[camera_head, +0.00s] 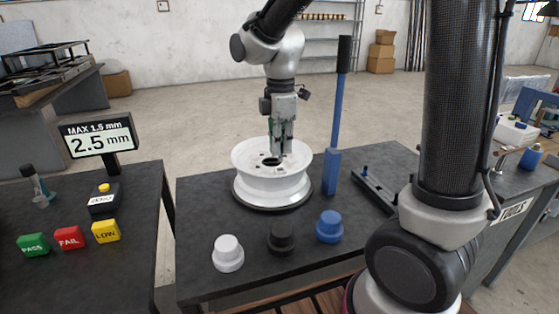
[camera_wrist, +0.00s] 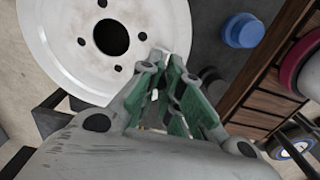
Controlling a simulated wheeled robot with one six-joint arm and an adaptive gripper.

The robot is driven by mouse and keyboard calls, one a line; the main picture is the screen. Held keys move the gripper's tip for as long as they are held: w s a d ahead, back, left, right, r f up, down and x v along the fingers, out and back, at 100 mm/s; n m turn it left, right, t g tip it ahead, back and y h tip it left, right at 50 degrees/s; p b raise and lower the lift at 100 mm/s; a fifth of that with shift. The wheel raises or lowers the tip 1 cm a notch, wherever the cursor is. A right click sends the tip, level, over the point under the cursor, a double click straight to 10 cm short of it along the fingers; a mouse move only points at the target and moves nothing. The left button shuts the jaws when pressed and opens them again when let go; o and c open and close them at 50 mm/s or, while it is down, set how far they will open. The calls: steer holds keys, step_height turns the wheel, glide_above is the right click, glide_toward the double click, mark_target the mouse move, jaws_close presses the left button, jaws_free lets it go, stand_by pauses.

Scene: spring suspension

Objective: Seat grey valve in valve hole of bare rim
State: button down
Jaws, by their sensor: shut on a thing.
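The bare white rim (camera_head: 247,187) lies flat on a dark round base on the middle table. It also fills the upper left of the wrist view (camera_wrist: 60,47), with its dark centre bore and several small holes showing. I cannot tell which hole is the valve hole. My gripper (camera_head: 281,152) points down over the rim, near its centre and right part. In the wrist view its green-padded fingers (camera_wrist: 160,62) are shut on a small pale piece, taken as the grey valve, at the rim's edge in the picture. The fingers hide most of it, and contact with the rim is unclear.
A tall blue post with a black handle (camera_head: 337,110) stands just right of the rim. White (camera_head: 228,253), black (camera_head: 281,237) and blue (camera_head: 329,226) stepped knobs stand in front. A display reading 2.5 mm (camera_head: 99,143) and coloured buttons are on the left table.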

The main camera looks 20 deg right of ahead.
mark_target(281, 162)
steer(key=shift+f, duration=2.2)
steer(key=c, duration=1.9)
jaws_free()
steer(key=shift+f, duration=0.1)
